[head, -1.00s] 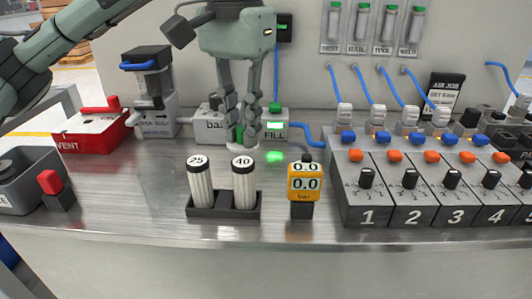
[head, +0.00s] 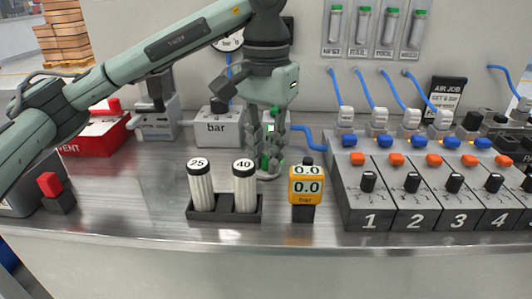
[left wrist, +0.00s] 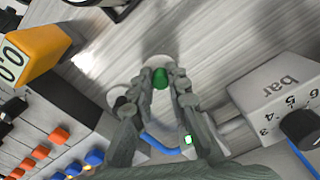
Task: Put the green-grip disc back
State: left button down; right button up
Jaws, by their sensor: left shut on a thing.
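My left gripper (head: 270,167) comes down at the middle of the bench and is shut on the green grip of a pale disc (head: 268,176). In the left wrist view the green grip (left wrist: 160,79) sits between the two fingertips, with the pale disc partly hidden around it. The disc is low, close to the bench top; I cannot tell whether it touches. Another pale round piece with a dark top (left wrist: 122,100) shows beside the left finger in the left wrist view. My right gripper is not in view.
A rack with two white cylinders marked 25 and 40 (head: 224,215) stands in front. A yellow gauge (head: 306,185) is at front right. The grey bar box (head: 216,128) is behind left. Numbered switch blocks (head: 430,190) with blue hoses fill the right.

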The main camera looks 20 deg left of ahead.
aim_at(266, 158)
pick_arm(q)
jog(key=shift+f, duration=0.15)
jog(key=c, duration=1.5)
grip_release()
jog(key=shift+r, duration=0.3)
notch_tip(266, 158, up, 12)
jog(key=shift+f+p, duration=0.1)
jog(key=shift+p, duration=0.85)
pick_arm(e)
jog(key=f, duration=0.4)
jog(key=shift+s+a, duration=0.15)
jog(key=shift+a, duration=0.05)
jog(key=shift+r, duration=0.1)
